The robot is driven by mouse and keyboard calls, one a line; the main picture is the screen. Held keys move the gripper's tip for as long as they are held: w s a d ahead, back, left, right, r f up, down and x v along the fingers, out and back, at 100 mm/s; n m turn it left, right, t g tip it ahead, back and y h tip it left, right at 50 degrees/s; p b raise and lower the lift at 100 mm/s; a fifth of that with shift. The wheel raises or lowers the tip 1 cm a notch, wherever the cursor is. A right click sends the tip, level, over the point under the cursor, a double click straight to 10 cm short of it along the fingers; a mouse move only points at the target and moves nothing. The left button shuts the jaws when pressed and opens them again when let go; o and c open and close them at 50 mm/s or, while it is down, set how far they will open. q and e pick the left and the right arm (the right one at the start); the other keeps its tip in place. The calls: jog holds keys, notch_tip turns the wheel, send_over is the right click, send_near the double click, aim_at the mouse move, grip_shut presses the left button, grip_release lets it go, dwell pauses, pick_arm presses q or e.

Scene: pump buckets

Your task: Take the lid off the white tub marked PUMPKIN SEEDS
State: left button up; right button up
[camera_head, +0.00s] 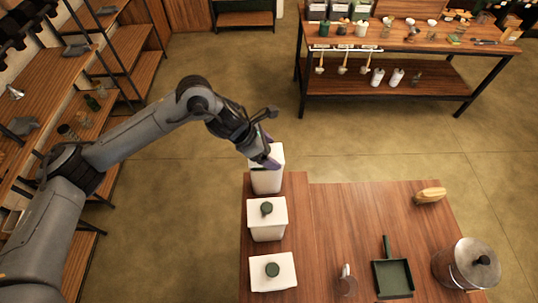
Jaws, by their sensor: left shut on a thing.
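Three white square tubs stand in a row along the left edge of the wooden table: a far tub (267,183), a middle tub (267,233) and a near tub (272,286). The middle lid (257,218) and near lid (258,268) are on, each with a dark green knob. No marking is readable from here. My left gripper (270,160), with purple finger pads, is at the top of the far tub, shut on its lid. The gripper hides the knob, and I cannot tell whether the lid is raised. My right gripper is out of view.
A loaded workbench (430,48) stands behind, and shelves (130,65) line the left.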

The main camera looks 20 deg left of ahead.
pick_arm(q)
jog(key=shift+r+b, duration=0.3)
jog(key=shift+r, duration=0.5)
jog(key=s+d+r+b, duration=0.2)
jog(key=s+d+r, duration=0.4)
jog(key=s+d, duration=0.1)
jog(key=shift+s+d+r, duration=0.25)
jog(key=shift+d+r, duration=0.15)
jog(key=shift+d, duration=0.1)
jog(key=shift+s+d+r+p, duration=0.25)
jog(key=shift+r+p, duration=0.1)
jog(key=shift+r, duration=0.25)
jog(key=shift+r+p, duration=1.8)
jog(key=shift+r, duration=0.5)
